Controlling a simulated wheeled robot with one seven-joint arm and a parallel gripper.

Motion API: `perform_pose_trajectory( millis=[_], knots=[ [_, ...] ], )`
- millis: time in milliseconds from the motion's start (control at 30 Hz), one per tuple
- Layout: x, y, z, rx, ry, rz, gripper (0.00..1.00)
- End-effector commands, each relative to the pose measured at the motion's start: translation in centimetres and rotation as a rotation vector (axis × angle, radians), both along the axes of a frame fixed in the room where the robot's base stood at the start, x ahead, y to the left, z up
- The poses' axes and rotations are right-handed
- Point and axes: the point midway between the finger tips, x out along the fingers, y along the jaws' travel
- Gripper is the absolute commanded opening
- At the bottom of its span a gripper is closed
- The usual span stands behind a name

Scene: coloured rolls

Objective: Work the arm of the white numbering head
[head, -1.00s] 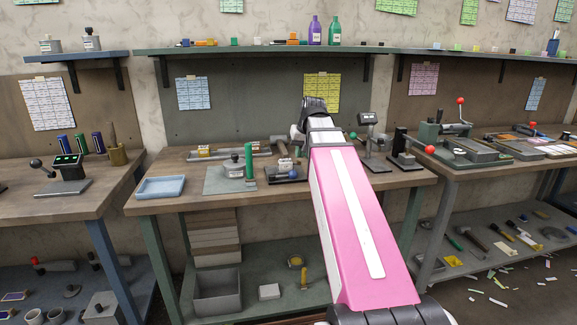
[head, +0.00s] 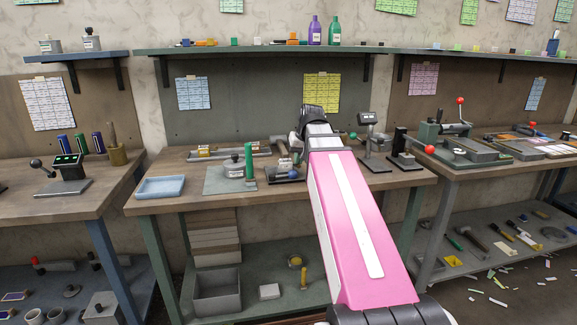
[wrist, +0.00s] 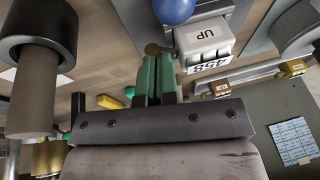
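The white numbering head (wrist: 203,42) is at the upper middle of the wrist view, a white block marked "UP" with a strip of black digits on its side. A blue ball knob (wrist: 173,9) is beside it at the top edge. In the head view the blue knob (head: 292,174) shows low on the small device on the middle bench. My gripper (wrist: 154,62) has green fingers close together, with only a narrow dark line between them. They are left of the white block, and I see nothing held. Whether they touch the knob or its arm is unclear.
A green post (head: 249,163) and a grey round-topped device stand left of the numbering head. A blue tray (head: 161,187) lies at the bench's left. A stand with a small display (head: 367,118) is to the right. A dark cylinder (wrist: 38,38) is close in the wrist view.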

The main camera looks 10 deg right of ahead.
Motion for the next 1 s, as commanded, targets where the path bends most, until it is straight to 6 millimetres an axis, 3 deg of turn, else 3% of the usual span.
perform_pose_trajectory(
  millis=[1000],
  knots=[
    [0.1,-0.2,1.5,0.0,-0.001,0.0,0.0]
  ],
)
